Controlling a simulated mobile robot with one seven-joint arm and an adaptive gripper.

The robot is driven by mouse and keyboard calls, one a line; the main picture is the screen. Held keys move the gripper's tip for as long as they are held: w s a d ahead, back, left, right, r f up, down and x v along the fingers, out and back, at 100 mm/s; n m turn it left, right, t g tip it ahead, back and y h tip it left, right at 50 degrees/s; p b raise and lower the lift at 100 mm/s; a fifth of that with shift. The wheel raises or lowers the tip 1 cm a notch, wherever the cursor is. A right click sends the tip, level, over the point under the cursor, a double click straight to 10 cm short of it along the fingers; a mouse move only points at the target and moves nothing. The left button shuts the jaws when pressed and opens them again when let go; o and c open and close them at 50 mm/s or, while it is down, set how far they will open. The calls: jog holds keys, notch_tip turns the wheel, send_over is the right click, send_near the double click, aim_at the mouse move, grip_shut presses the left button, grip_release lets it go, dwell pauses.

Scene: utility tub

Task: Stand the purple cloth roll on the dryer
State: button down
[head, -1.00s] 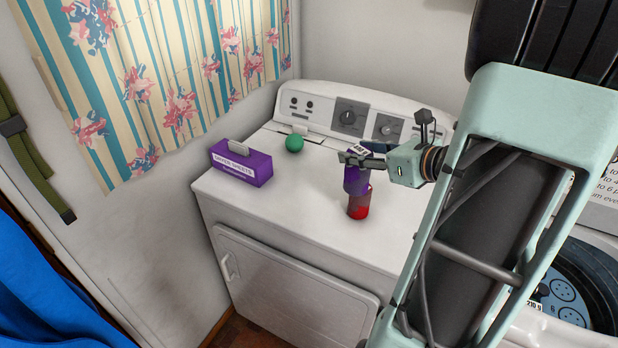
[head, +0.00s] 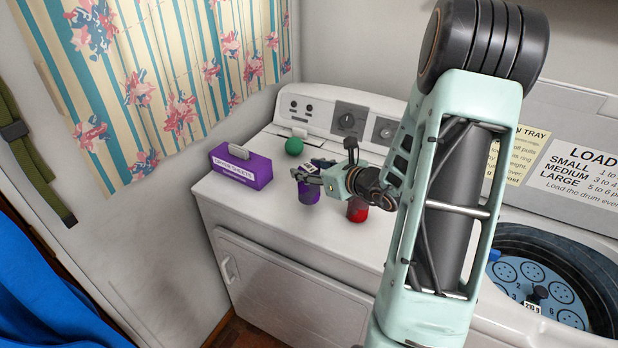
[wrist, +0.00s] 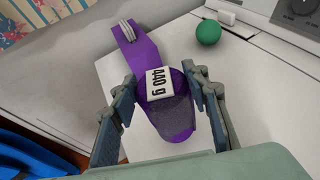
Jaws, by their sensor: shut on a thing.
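The purple cloth roll (head: 309,192) is upright between the fingers of my gripper (head: 308,172), over the middle of the white dryer top (head: 260,207).
A red can (head: 357,210) stands just right of the roll, partly hidden by my gripper. A purple box (head: 240,168) stands to the left, with a green ball (head: 294,146) behind. An open washer tub (head: 550,275) is at the right. The dryer's front part is clear.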

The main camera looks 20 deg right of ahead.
jog(key=shift+f, duration=1.45)
jog(key=shift+f, duration=0.1)
jog(key=shift+f, duration=0.1)
jog(key=c, duration=1.1)
grip_release()
jog(key=shift+r, duration=0.25)
jog(key=b+v, duration=0.1)
jog(key=v, duration=1.1)
jog(key=shift+w+a, duration=0.1)
